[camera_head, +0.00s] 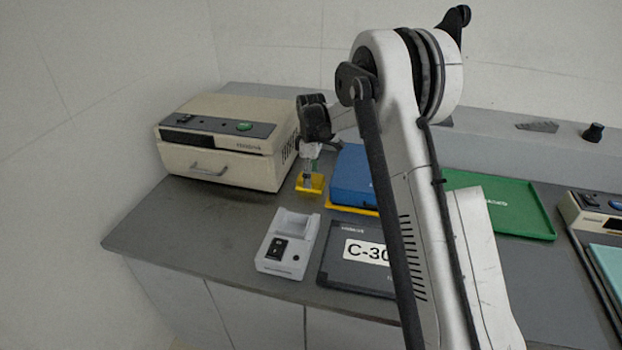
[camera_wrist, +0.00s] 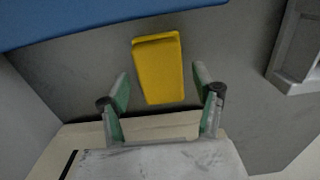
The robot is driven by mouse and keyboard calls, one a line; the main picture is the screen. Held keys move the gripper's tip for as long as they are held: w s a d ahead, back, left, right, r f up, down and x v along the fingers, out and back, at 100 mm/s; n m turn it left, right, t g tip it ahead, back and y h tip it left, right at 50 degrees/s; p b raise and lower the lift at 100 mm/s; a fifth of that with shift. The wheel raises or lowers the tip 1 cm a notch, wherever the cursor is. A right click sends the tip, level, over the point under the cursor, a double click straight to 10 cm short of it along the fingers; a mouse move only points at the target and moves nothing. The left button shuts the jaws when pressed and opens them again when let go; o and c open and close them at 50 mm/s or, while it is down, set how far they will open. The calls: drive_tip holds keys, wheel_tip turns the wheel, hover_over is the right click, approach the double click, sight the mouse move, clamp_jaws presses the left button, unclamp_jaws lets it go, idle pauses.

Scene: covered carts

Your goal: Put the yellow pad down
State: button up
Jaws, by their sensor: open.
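The yellow pad (camera_head: 310,184) lies on the grey bench top, between the beige machine and the blue case in the head view. In the wrist view the yellow pad (camera_wrist: 159,70) lies flat, just ahead of and between the fingertips. My gripper (camera_head: 311,172) is above the pad, pointing down. In the wrist view my gripper (camera_wrist: 161,86) is open, with a finger on each side and a clear gap between each finger and the pad. Nothing is held. The head view does not show the exact height over the pad.
A beige machine (camera_head: 225,165) stands left and a blue case (camera_head: 352,175) right of the pad. In front are a small white device (camera_head: 287,243) and a dark panel marked C-30 (camera_head: 345,280). A green tray (camera_head: 500,205) lies farther right. Bare bench (camera_head: 190,225) shows at left front.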

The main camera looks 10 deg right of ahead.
wheel_tip(320, 180, up, 10)
drive_tip(key=r, duration=0.1)
drive_tip(key=s+r+m+t, duration=0.2)
drive_tip(key=s+r+m, duration=0.1)
drive_tip(key=s+r, duration=0.55)
drive_tip(key=s+r+m+t, duration=0.1)
drive_tip(key=s+r+m, duration=0.35)
drive_tip(key=s, duration=0.75)
drive_tip(key=s+f+m+t, duration=0.3)
drive_tip(key=s+m+t, duration=0.1)
drive_tip(key=s, duration=1.9)
drive_tip(key=shift+m, duration=0.45)
drive_tip(key=shift+o, duration=0.9)
drive_tip(key=shift+s, duration=0.1)
